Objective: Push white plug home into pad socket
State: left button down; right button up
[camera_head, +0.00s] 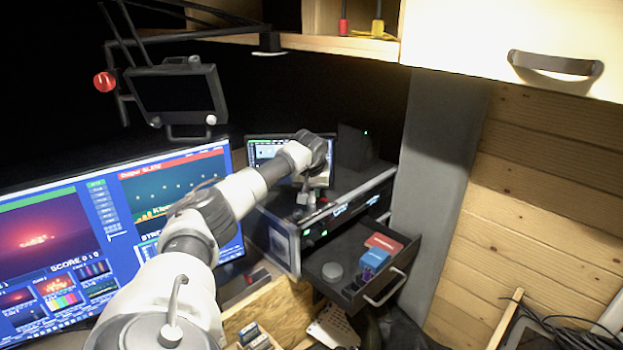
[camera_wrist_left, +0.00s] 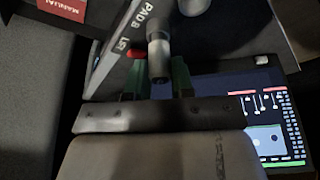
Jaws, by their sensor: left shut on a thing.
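My left arm reaches across the head view to a rack unit on the desk, with my left gripper (camera_head: 307,194) low at its top front. In the left wrist view, the two dark green fingers of my left gripper (camera_wrist_left: 157,78) stand either side of a grey-white cylindrical plug (camera_wrist_left: 158,57) and are shut on it. The plug lies by a dark panel strip (camera_wrist_left: 118,45) lettered "PAD 8" and "L/R". The socket opening is not clearly visible, so I cannot tell how deep the plug sits. My right gripper is in neither view.
An open drawer (camera_head: 340,285) below the rack holds a round grey puck, a blue box and a red item. A large monitor (camera_head: 100,230) stands left of my arm. A small screen (camera_head: 265,148) is behind the gripper. A wall cabinet (camera_head: 510,50) overhangs at right.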

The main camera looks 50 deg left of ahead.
pick_arm(q)
jog(key=shift+f, duration=0.4)
jog(key=c, duration=0.9)
grip_release()
jog(key=b+v, duration=0.3)
jog(key=v, duration=0.7)
jog(key=shift+s+d+r, duration=0.1)
jog(key=shift+r, duration=0.3)
